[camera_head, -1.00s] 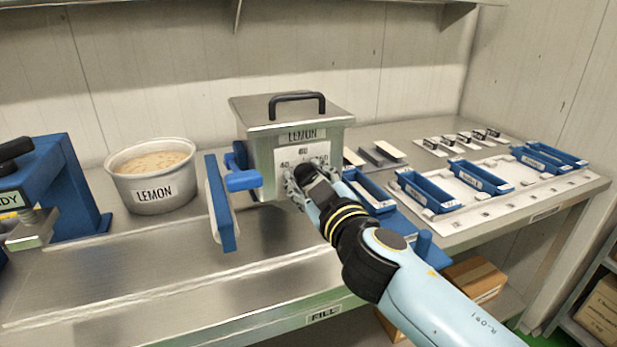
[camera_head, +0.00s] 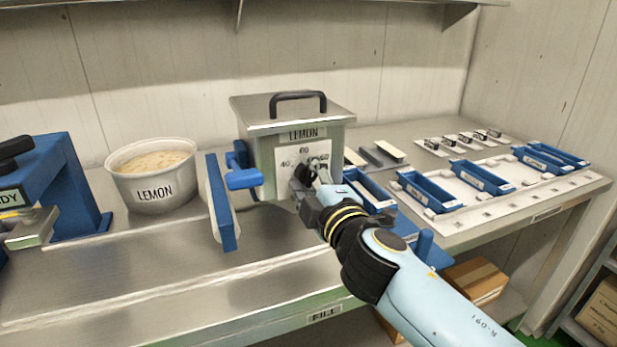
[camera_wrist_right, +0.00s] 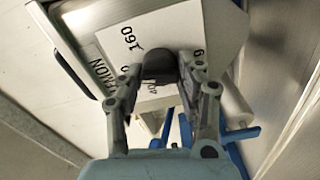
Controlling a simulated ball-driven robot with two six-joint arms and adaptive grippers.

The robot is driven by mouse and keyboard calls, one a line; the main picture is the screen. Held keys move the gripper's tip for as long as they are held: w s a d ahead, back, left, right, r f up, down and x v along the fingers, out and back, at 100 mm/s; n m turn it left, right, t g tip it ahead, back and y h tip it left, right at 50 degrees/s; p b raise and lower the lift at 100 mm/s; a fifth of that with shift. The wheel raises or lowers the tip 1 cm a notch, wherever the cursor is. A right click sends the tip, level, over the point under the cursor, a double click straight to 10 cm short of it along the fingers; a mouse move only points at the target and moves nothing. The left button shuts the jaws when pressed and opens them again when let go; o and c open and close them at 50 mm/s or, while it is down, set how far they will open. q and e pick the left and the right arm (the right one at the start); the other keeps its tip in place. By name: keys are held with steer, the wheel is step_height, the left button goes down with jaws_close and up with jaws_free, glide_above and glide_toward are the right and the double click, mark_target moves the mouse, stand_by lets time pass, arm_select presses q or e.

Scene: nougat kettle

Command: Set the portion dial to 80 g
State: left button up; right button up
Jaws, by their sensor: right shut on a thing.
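The steel kettle (camera_head: 260,155) labelled LEMON stands at the middle of the bench. Fingers and wrist cover part of the plate, so I cannot tell which mark the knob points at. My left gripper is not in view.
A blue paddle (camera_head: 222,205) and blue lever (camera_head: 243,179) stick out left of the kettle. A white LEMON tub (camera_head: 153,187) and a blue press (camera_head: 65,185) stand farther left. Blue trays (camera_head: 480,178) lie on a white board at right. The front left bench is clear.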

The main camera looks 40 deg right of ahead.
steer(key=shift+f+n, duration=0.1)
steer(key=shift+n, duration=1.4)
steer(key=o, duration=1.1)
steer(key=shift+s, duration=0.1)
steer(key=v, duration=1.2)
steer(key=shift+f, duration=0.1)
